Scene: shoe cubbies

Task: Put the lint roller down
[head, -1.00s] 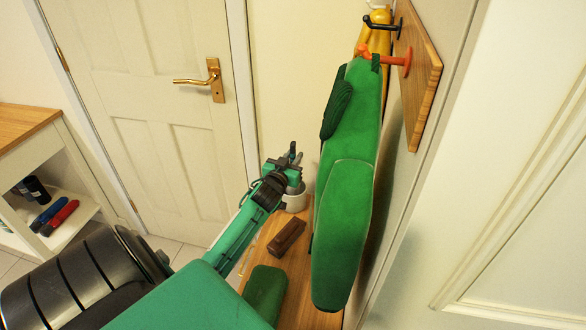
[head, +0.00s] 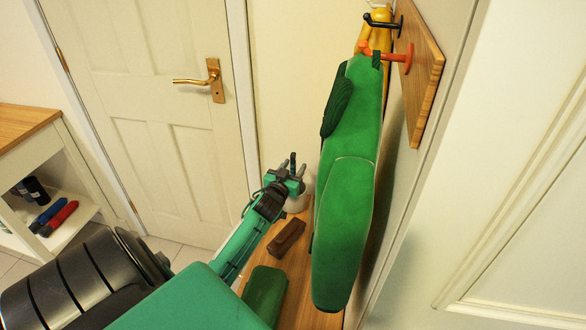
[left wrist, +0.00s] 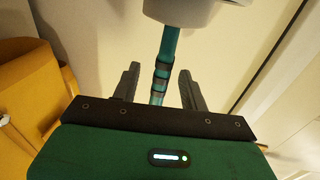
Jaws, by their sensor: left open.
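The lint roller shows in the left wrist view as a teal handle (left wrist: 159,72) with dark bands and a pale grey-white head (left wrist: 182,10) at the top edge. My left gripper (left wrist: 160,82) is open, with one finger on each side of the handle and a visible gap at both sides. In the head view my left gripper (head: 296,166) is over the far end of the wooden top, and the pale roller head (head: 300,197) shows just below it. My gripper hides most of the handle there. My right gripper is not in view.
A dark brown block (head: 287,236) lies on the wooden top (head: 308,262), nearer me. A green coat (head: 345,210) hangs close on the right from an orange hook (head: 398,57). A closed white door (head: 150,120) stands behind. A shelf unit (head: 25,135) is at left.

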